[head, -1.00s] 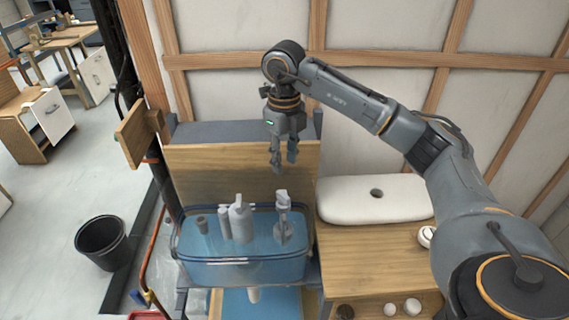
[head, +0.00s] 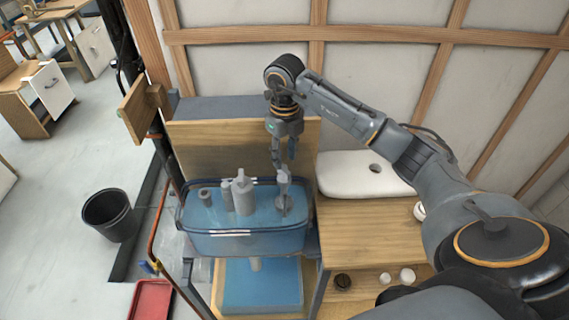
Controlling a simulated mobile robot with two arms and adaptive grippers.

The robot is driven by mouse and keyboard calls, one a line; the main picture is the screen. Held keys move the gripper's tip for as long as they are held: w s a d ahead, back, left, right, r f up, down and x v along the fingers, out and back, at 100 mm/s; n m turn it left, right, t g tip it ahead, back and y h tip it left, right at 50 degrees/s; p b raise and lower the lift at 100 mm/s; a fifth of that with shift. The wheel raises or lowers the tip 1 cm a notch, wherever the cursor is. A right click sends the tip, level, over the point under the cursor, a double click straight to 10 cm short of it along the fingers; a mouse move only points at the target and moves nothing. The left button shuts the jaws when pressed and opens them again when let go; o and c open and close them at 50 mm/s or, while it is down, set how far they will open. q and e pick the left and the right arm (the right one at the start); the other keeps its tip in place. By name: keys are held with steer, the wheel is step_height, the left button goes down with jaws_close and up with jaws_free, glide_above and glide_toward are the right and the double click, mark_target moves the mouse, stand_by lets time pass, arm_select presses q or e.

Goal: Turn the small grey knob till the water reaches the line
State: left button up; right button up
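A clear tank (head: 245,245) holds blue water and stands on the bench frame. Inside it are grey fittings: a short one at left, a tall flush valve (head: 243,195) in the middle, and a valve (head: 284,203) at right. The small grey knob cannot be told apart from the top of the right valve. My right gripper (head: 283,163) points down just above that valve with its fingers apart. Whether its fingertips touch the valve top is unclear. I cannot make out the line on the tank. My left gripper is not in view.
A white tank lid (head: 365,174) lies on the wooden counter (head: 375,230) to the right. Small round parts (head: 407,274) sit on the shelf below. A blue basin (head: 262,288) is under the tank. A black bucket (head: 109,215) and red tray (head: 152,300) are on the floor at left.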

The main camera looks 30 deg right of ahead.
mark_target(285, 170)
steer(key=shift+f+p, duration=0.4)
steer(key=shift+f, duration=1.95)
jaws_close()
